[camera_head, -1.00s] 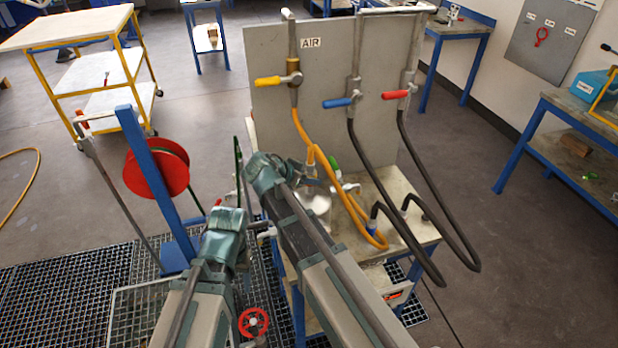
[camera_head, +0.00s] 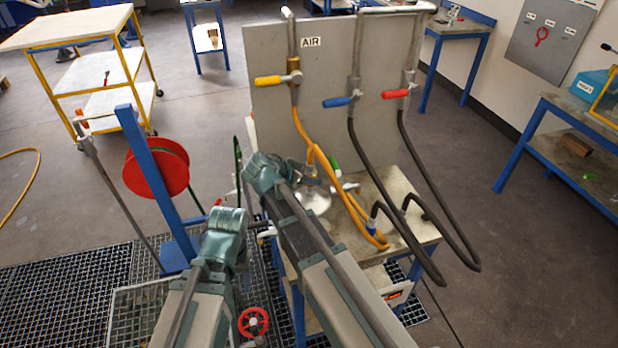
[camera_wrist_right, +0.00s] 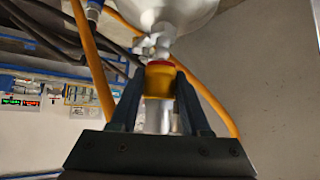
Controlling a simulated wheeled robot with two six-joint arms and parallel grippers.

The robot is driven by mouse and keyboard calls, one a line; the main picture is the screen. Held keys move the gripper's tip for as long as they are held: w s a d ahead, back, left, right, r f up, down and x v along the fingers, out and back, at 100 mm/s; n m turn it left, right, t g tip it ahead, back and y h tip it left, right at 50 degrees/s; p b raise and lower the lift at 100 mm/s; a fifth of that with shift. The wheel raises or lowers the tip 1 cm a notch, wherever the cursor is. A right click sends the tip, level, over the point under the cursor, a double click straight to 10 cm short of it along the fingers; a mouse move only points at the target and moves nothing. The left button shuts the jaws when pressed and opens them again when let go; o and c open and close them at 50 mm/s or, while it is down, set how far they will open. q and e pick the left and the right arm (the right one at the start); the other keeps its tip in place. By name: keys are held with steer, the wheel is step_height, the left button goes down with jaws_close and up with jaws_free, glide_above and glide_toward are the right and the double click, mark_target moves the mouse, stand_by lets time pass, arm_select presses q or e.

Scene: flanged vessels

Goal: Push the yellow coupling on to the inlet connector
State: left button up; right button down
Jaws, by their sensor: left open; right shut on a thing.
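The yellow coupling (camera_wrist_right: 158,82) has a red ring at its upper end. In the right wrist view my right gripper (camera_wrist_right: 160,88) is shut on it. The silver inlet connector (camera_wrist_right: 153,46) is directly above the coupling, close to or touching its red end; I cannot tell how far they overlap. The rounded pale vessel (camera_wrist_right: 175,10) is above the connector. In the head view the vessel (camera_head: 314,201) sits on the bench, and my right gripper (camera_head: 262,172) is at its left, hiding the coupling. My left gripper (camera_head: 228,218) is open, lower left; its fingers are mostly hidden.
An orange hose (camera_head: 350,200) loops down beside the vessel, and dark hoses (camera_head: 440,225) hang at the right of the bench (camera_head: 405,195). The AIR panel (camera_head: 330,110) stands behind. A red reel (camera_head: 155,170) on a blue post is left of my arms.

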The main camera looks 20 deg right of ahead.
mark_target(310, 190)
steer(key=shift+f+b, duration=1.55)
steer(key=shift+f, duration=0.1)
arm_select(q)
step_height(310, 190, down, 3)
steer(key=shift+f, duration=0.1)
arm_select(e)
steer(key=shift+c, duration=1.4)
jaws_free()
steer(key=shift+r, duration=0.2)
